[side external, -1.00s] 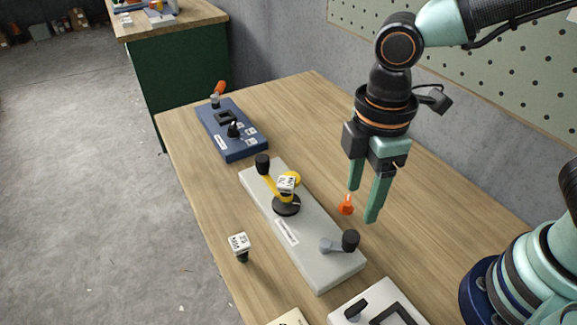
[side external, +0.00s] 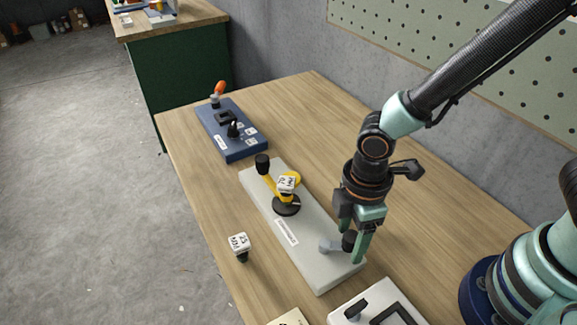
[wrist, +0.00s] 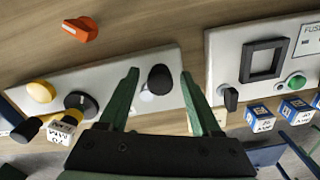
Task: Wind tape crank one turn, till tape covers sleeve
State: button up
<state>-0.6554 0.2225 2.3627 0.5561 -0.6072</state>
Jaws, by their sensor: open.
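A long pale grey board (side external: 267,200) lies on the wooden bench. Near its front end is a grey crank arm (side external: 328,246) with an upright black knob (side external: 348,241), which also shows in the wrist view (wrist: 160,79). My gripper (side external: 351,246) points down there, open, with one finger on each side of the knob; in the wrist view a gap shows beside each finger. Further along the board are a yellow lever with a black knob (side external: 262,163), a yellow round part (side external: 293,177) and a black disc (side external: 287,206). I cannot make out the tape or the sleeve.
A blue panel (side external: 222,142) with an orange-tipped lever stands at the back left. A white-topped block (side external: 239,242) stands left of the board. A white panel (wrist: 225,60) with a black frame is close by. An orange knob (wrist: 80,29) lies behind the board.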

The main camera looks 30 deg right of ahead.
grip_shut()
jog(key=m, duration=0.1)
jog(key=a+m, duration=0.1)
jog(key=m, duration=0.1)
jog(key=s+m, duration=0.1)
jog(key=m, duration=0.1)
jog(key=shift+s+a, duration=0.1)
jog(key=shift+a, duration=0.2)
jog(key=m, duration=0.2)
jog(key=a+m, duration=0.1)
jog(key=m, duration=0.1)
jog(key=a+m, duration=0.1)
jog(key=shift+s+m, duration=0.15)
jog(key=shift+m, duration=0.25)
jog(key=m, duration=0.1)
jog(key=a+m, duration=0.1)
jog(key=m, duration=0.1)
jog(key=a+m, duration=0.1)
jog(key=m, duration=0.1)
jog(key=shift+w, duration=0.3)
jog(key=m, duration=0.2)
jog(key=w+a+m, duration=0.1)
jog(key=m, duration=0.2)
jog(key=shift+w+a+m, duration=0.15)
jog(key=shift+w+m, duration=0.1)
jog(key=shift+m, duration=0.15)
